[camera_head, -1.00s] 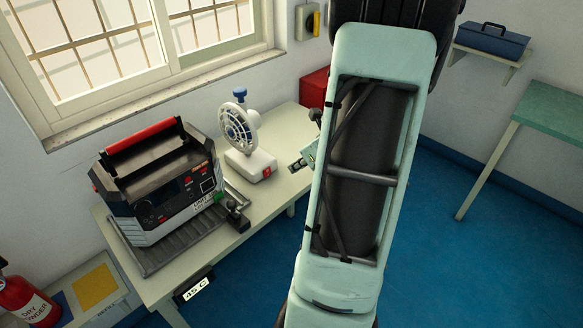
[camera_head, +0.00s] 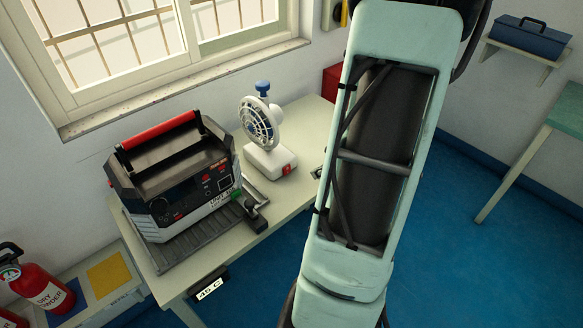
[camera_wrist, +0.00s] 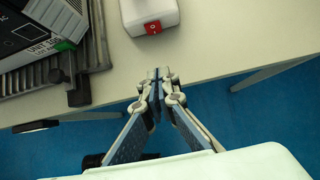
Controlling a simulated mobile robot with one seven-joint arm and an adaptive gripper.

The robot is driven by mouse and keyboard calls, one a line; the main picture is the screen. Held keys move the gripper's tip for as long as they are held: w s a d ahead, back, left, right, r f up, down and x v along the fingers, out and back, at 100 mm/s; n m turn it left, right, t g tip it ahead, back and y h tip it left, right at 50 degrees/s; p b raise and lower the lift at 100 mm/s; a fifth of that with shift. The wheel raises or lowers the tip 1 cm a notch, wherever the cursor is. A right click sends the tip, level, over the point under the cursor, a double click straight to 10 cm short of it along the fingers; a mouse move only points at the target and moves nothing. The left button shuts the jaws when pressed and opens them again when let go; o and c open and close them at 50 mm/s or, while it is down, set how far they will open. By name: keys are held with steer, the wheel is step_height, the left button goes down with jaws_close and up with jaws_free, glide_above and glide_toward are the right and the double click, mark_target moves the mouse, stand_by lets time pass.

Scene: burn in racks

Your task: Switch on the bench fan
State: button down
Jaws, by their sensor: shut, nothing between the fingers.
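The bench fan (camera_head: 260,130) is a small white fan with a round guard, a blue knob on top and a white base, standing upright on the bench. In the wrist view the base's corner with the red switch (camera_wrist: 152,27) shows at the top; the fan head is out of view there. My gripper (camera_wrist: 157,74) is shut and empty, with its fingertips near the bench's front edge, apart from the switch and below it in the picture. In the head view my arm hides the gripper.
A black and grey instrument with a red handle (camera_head: 160,132) stands on a ribbed tray left of the fan, with a black clamp (camera_head: 250,218) at its corner. The bench top (camera_wrist: 220,35) is clear right of the fan. Fire extinguishers (camera_head: 40,287) stand at lower left.

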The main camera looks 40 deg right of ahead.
steer(key=shift+s, duration=0.1)
steer(key=b, duration=0.2)
glide_toward(292, 181)
steer(key=x, duration=0.4)
steer(key=shift+s+d+f, duration=0.1)
steer(key=shift+s+f, duration=0.1)
steer(key=shift+f, duration=0.25)
steer(key=shift+w+r, duration=0.1)
steer(key=shift+w, duration=1.15)
steer(key=shift+w+p, duration=0.3)
steer(key=shift+w, duration=0.25)
steer(key=shift+f, duration=0.2)
steer(key=shift+w+f+b, duration=0.2)
steer(key=shift+w+b, duration=0.05)
steer(key=shift+b, duration=0.3)
steer(key=shift+r, duration=0.25)
